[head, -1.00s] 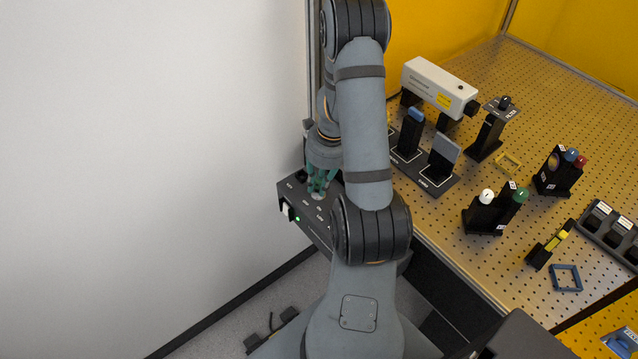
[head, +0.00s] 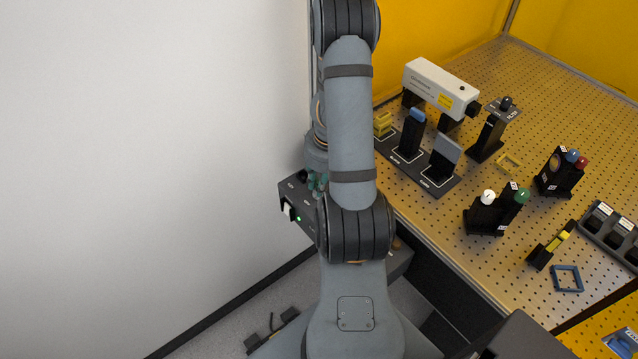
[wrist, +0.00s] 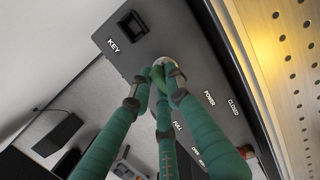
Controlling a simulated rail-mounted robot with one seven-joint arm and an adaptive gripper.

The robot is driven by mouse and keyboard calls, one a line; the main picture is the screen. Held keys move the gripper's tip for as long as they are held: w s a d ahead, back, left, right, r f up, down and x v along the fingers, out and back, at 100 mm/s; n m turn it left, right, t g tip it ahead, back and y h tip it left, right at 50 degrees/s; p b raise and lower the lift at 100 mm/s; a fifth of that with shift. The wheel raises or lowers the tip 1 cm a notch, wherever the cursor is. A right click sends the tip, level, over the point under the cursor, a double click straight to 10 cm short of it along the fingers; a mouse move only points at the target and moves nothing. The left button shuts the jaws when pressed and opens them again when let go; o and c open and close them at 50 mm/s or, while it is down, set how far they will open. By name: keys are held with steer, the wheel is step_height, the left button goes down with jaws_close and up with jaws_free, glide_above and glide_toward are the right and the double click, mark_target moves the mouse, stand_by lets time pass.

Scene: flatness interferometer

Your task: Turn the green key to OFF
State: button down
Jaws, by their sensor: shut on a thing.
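My gripper (wrist: 160,76) has long green fingers, and it shows small in the head view (head: 317,183). It is shut on the green key (wrist: 157,73), which is mostly hidden between the fingertips. The key stands at a pale round disc (wrist: 167,62) on the dark control box (wrist: 185,32). In the head view the box (head: 290,188) is partly behind my arm. The printed words "KEY", "POWER", "FULL" and "CLOSED" show on the box. I cannot read which way the key points, and no OFF mark is legible.
A black square socket (wrist: 133,25) is beside the "KEY" label. A white switch (head: 287,210) and a lit green lamp (head: 298,218) are on the box's front. The white wall (head: 150,150) is close on the left. The perforated table (head: 450,215) with optical parts is on the right.

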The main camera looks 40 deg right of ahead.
mark_target(318, 182)
steer(key=shift+s+a+f, duration=0.1)
steer(key=shift+a, duration=0.05)
steer(key=shift+m, duration=0.3)
steer(key=c, duration=1.9)
jaws_free()
steer(key=o, duration=0.3)
step_height(318, 182, up, 7)
steer(key=p, duration=0.7)
